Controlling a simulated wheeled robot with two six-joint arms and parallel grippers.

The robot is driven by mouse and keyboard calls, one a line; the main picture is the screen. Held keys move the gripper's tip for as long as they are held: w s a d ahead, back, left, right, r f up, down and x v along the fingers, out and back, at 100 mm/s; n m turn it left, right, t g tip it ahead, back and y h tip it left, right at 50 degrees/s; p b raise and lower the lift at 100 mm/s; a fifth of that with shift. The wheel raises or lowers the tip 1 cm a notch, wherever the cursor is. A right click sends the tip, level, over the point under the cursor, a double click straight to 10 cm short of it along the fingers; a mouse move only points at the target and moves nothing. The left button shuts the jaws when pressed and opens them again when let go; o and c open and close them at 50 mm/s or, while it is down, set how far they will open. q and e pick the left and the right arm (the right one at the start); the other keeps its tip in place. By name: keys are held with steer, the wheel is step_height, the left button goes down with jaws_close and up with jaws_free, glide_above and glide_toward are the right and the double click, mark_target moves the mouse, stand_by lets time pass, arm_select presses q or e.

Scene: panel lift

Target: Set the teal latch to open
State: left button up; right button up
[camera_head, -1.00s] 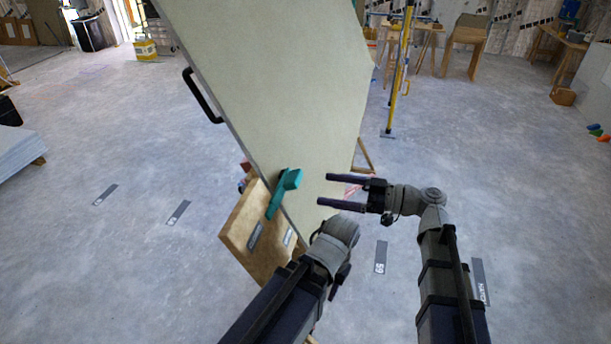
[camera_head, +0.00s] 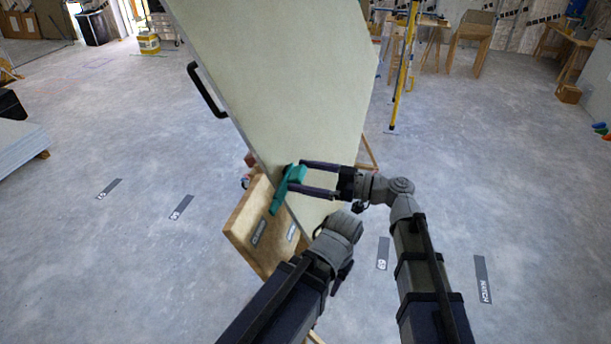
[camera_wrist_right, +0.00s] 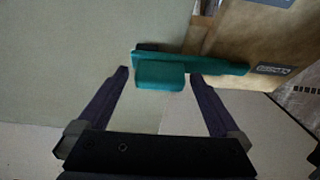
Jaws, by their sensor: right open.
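The teal latch (camera_head: 284,192) is mounted at the lower edge of the large pale panel (camera_head: 290,90), by a wooden board (camera_head: 245,225) with two small grey labels. Its long arm points down-left in the head view, toward one label; the lettering is too small to read. My right gripper (camera_head: 302,177) is open, its fingers reaching left to the latch's raised block. In the right wrist view the teal latch (camera_wrist_right: 160,75) has its block between and just beyond the open fingertips (camera_wrist_right: 160,75); contact is unclear.
A black handle (camera_head: 206,90) is on the panel's left edge. A yellow prop (camera_head: 405,70) stands behind at right. Floor labels (camera_head: 383,253) lie near my right arm. Stacked sheets (camera_head: 20,148) lie at far left. The floor around is mostly clear.

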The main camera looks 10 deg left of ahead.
jaws_close()
stand_by(0.8)
